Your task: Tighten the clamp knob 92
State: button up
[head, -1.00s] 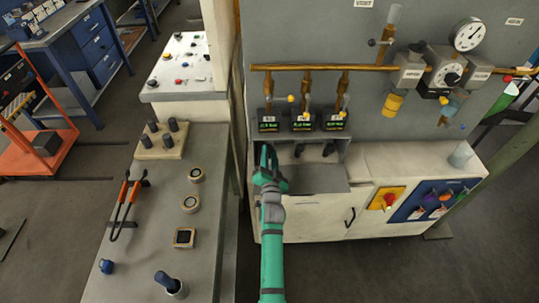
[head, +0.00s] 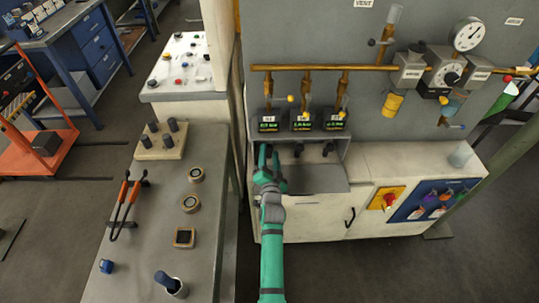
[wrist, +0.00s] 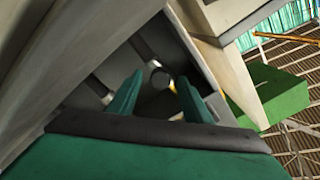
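Dark knobs sit in the recess under the three small displays; in the head view two show, a middle knob (head: 298,150) and a right knob (head: 328,149). No number is readable on them, so I cannot tell which is 92. My green gripper (head: 269,152) reaches into the left end of the recess and covers that part. In the wrist view my gripper (wrist: 159,88) has its two fingers apart, and a dark round knob end (wrist: 161,77) shows between or just beyond the tips. I cannot tell whether the fingers touch it.
The recess wall (wrist: 85,55) runs close beside my gripper in the wrist view. A flat grey shelf (head: 318,180) lies below the recess. Brass pipes (head: 307,85) and the displays (head: 301,122) are above. A grey workbench (head: 155,215) stands to the left.

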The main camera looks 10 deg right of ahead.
jog(key=shift+s, duration=0.1)
jog(key=s, duration=0.3)
jog(key=s+a, duration=0.1)
jog(key=s, duration=0.3)
jog(key=s+a, duration=0.1)
jog(key=s, duration=0.2)
jog(key=shift+s+a, duration=0.1)
jog(key=shift+s, duration=0.15)
jog(key=n, duration=0.5)
jog(key=shift+w+a, duration=0.1)
jog(key=shift+w, duration=0.15)
jog(key=n, duration=0.3)
jog(key=shift+w+n, duration=0.15)
jog(key=shift+n, duration=0.25)
jog(key=shift+w, duration=0.15)
jog(key=w, duration=0.3)
jog(key=w+d, duration=0.1)
jog(key=w, duration=0.2)
jog(key=w+d, duration=0.1)
jog(key=w, duration=0.3)
jog(key=shift+w+d, duration=0.1)
jog(key=shift+d, duration=0.1)
jog(key=c, duration=1.1)
